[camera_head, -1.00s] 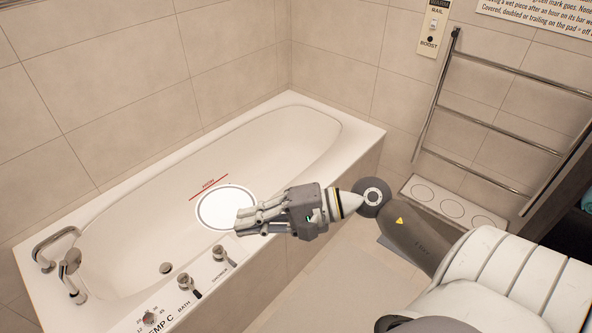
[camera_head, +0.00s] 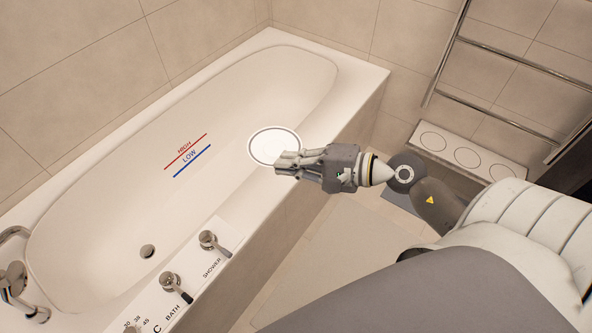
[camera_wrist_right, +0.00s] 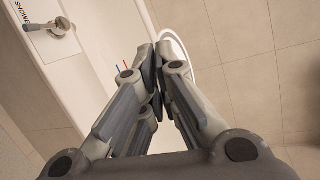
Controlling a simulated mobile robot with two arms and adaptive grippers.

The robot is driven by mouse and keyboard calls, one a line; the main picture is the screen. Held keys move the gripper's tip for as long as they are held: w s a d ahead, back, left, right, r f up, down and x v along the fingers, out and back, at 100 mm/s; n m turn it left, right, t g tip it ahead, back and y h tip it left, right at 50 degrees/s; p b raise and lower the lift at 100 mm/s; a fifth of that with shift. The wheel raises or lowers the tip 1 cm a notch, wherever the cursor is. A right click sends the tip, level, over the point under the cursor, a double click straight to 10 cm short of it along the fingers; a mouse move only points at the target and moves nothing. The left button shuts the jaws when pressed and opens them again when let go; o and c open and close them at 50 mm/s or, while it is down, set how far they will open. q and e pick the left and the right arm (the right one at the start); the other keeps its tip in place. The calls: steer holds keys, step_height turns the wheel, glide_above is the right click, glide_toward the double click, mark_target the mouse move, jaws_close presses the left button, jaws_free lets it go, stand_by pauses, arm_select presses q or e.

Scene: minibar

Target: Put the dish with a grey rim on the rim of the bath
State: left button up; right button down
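The round white dish with a grey rim (camera_head: 258,138) is in the head view, over the near long rim of the bath (camera_head: 228,211). It looks roughly level; I cannot tell whether it touches the rim or hovers above it. My right gripper (camera_head: 284,162) comes from the right with its fingers closed on the dish's near right edge. In the right wrist view the fingers (camera_wrist_right: 158,75) are close together, with part of the dish (camera_wrist_right: 175,45) showing behind them. The fingers hide part of the dish. My left gripper is not in view.
The bath's near rim carries the shower knob (camera_head: 208,240) and the bath knob (camera_head: 171,284). A metal tap (camera_head: 14,280) is at the far left. Red and blue level lines mark the inside of the bath.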

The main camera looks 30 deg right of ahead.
arm_select(q)
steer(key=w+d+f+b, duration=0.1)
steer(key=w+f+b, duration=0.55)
steer(key=b, duration=0.65)
arm_select(e)
steer(key=s+d+f+m+t+h, duration=0.1)
steer(key=d+f+h, duration=0.1)
steer(key=f, duration=0.7)
steer(key=s+d+f+m+t+h, duration=0.1)
steer(key=d+f+m+h, duration=0.1)
steer(key=f, duration=0.8)
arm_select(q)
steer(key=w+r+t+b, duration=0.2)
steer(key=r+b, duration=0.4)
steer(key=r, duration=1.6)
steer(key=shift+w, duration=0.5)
arm_select(e)
steer(key=w+d+f, duration=0.3)
steer(key=w+f, duration=0.3)
steer(key=f, duration=0.1)
steer(key=w+d+f, duration=0.3)
steer(key=w+f, duration=0.3)
steer(key=shift+w+d+f, duration=0.15)
steer(key=shift+w+f, duration=0.25)
